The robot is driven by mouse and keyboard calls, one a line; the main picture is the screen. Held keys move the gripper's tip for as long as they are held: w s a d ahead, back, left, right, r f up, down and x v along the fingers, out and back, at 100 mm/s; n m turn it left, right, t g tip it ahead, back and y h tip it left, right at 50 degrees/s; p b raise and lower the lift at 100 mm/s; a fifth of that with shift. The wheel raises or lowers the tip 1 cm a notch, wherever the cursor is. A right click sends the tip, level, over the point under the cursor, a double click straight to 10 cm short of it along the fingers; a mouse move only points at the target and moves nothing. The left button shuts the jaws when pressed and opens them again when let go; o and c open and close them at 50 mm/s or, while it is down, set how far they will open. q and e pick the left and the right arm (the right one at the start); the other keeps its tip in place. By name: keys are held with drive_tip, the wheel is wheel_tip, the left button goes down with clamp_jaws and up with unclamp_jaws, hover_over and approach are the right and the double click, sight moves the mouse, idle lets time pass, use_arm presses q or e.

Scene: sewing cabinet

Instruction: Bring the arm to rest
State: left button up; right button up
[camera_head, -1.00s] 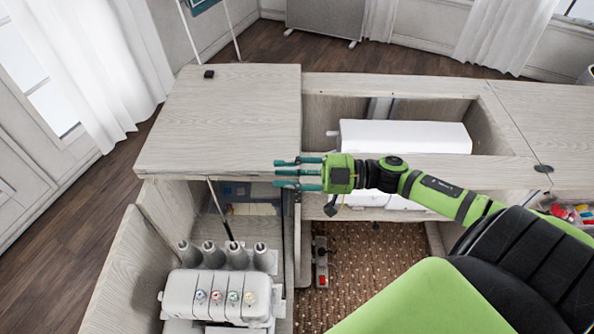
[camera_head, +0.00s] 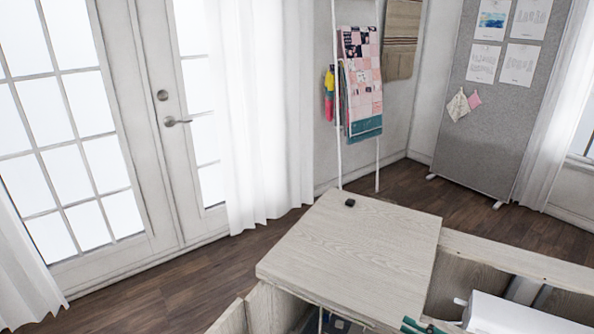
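The teal fingertips of my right gripper (camera_head: 422,327) just show at the bottom edge of the head view, beside the wooden cabinet top. The rest of that gripper and its arm are below the frame, so I cannot tell if the fingers are apart or closed. No object shows in them. My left gripper is not in view. The pale wooden sewing cabinet (camera_head: 350,255) fills the lower right, with a white machine part (camera_head: 515,316) in its open well.
A small black object (camera_head: 350,202) lies on the cabinet top's far corner. A rack with quilts (camera_head: 361,85) and a grey pinboard (camera_head: 505,110) stand behind. White glazed doors (camera_head: 165,125) are at left. The wooden floor (camera_head: 200,282) between doors and cabinet is clear.

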wheel_tip(320, 180, down, 9)
drive_tip(key=s+d+m+h, duration=0.1)
drive_tip(key=s+m+h, duration=0.1)
drive_tip(key=m+h, duration=0.95)
drive_tip(key=s+a+f+n+g+h, duration=0.1)
drive_tip(key=s+a+f+g, duration=0.15)
drive_tip(key=s, duration=0.25)
drive_tip(key=s+a+f+g, duration=0.1)
drive_tip(key=s+a+g, duration=0.1)
drive_tip(key=s+g, duration=0.3)
drive_tip(key=s+a+f+n+g+h, duration=0.1)
drive_tip(key=s+a+g, duration=0.1)
drive_tip(key=s, duration=0.4)
wheel_tip(320, 180, down, 25)
drive_tip(key=s, duration=0.3)
drive_tip(key=s+d+f+g, duration=0.2)
drive_tip(key=s+d+f, duration=0.1)
drive_tip(key=s+f, duration=0.9)
drive_tip(key=s, duration=0.2)
drive_tip(key=shift+s+d+f, duration=0.2)
drive_tip(key=shift+s+f, duration=0.1)
drive_tip(key=shift+f, duration=0.05)
